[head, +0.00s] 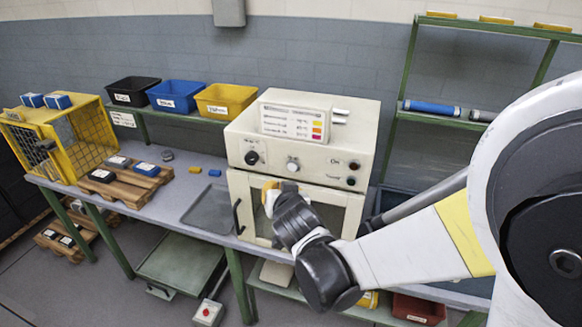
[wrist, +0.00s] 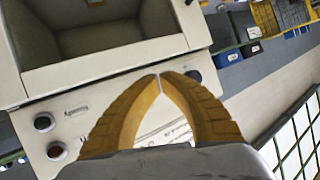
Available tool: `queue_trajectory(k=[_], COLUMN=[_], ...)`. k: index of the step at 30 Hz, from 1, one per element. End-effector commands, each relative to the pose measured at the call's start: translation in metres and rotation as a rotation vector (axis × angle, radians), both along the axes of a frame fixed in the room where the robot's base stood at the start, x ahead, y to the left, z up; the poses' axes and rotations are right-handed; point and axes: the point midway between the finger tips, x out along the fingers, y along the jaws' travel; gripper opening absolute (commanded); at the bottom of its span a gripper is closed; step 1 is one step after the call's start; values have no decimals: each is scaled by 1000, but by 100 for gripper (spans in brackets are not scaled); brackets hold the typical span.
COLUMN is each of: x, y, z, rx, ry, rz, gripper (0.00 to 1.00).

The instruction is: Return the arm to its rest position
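My gripper (head: 268,190) is in front of the cream oven (head: 318,112) in the head view, near the upper part of its door window. My dark wrist and white arm reach in from the right and hide part of the door. In the wrist view, the two yellow fingers of my gripper (wrist: 158,78) curve together and their tips meet.
The oven stands on a workbench (head: 185,190) with a grey tray (head: 209,210) at its left. A yellow cage (head: 90,130), pallets and bins stand further left. A green shelf rack (head: 440,120) stands at the right. Open floor shows at the lower left.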

Motion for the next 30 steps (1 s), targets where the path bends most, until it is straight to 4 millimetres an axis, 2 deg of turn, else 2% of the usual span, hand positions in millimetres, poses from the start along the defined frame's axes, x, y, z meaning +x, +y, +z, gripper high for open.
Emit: queue_trajectory(k=[11, 14, 17, 20, 24, 27, 30], x=[-4, -7, -19, -43, -92, -133, -174], y=[-1, -13, -42, -83, -136, -165, -184], z=[0, 0, -1, -5, -17, -30, -45], rx=[-2, -13, -44, -88, -143, -170, -187], ry=[1, 18, 60, 131, 247, 329, 406], rz=[-2, -16, -47, -83, -112, -116, -106], gripper=[0, 0, 0, 0, 0, 0, 0])
